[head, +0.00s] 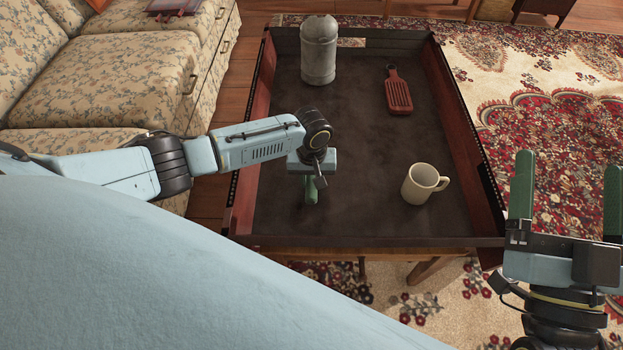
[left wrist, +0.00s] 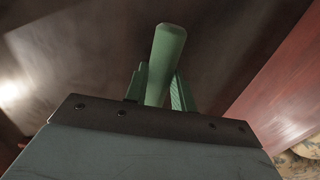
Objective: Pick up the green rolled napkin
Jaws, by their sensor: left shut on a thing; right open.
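The green rolled napkin (left wrist: 166,55) is between the fingers of my left gripper (left wrist: 160,90) in the left wrist view, one finger on each side of it. In the head view my left gripper (head: 311,178) points down over the left part of the dark tray, and the napkin (head: 311,192) shows partly below it. The gripper hides the rest of the napkin. I cannot tell whether the napkin touches the tray floor. My right gripper (head: 564,205) is open and empty, outside the tray at the right.
The dark tray (head: 345,215) has raised reddish-brown walls. A floral sofa (head: 110,75) is close on the left.

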